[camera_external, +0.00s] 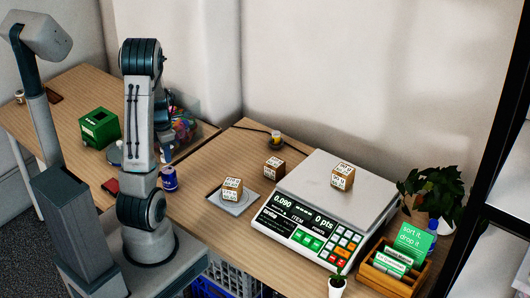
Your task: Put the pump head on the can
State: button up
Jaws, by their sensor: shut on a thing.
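A small blue can (169,181) stands upright on the wooden table, just right of my arm. My gripper (166,157) shows only in part, dark and small, behind my upper arm and close above the can's top. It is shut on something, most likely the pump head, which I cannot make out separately. Whether the held thing touches the can cannot be told from this view.
A green box (99,128) and a bin of colourful items (182,128) stand behind my arm. To the right are a scale (312,225), labelled cubes (232,189), a plant (432,189) and a card tray (393,268). A red item (111,186) lies left of my arm.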

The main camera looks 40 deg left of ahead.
aim_at(167, 170)
jog(key=shift+s+a+f, duration=0.1)
jog(key=shift+a+f, duration=0.25)
jog(key=shift+f, duration=1.9)
jog(key=shift+f, duration=0.2)
jog(key=o, duration=0.9)
jog(key=shift+o, duration=0.2)
jog(key=shift+r, duration=0.15)
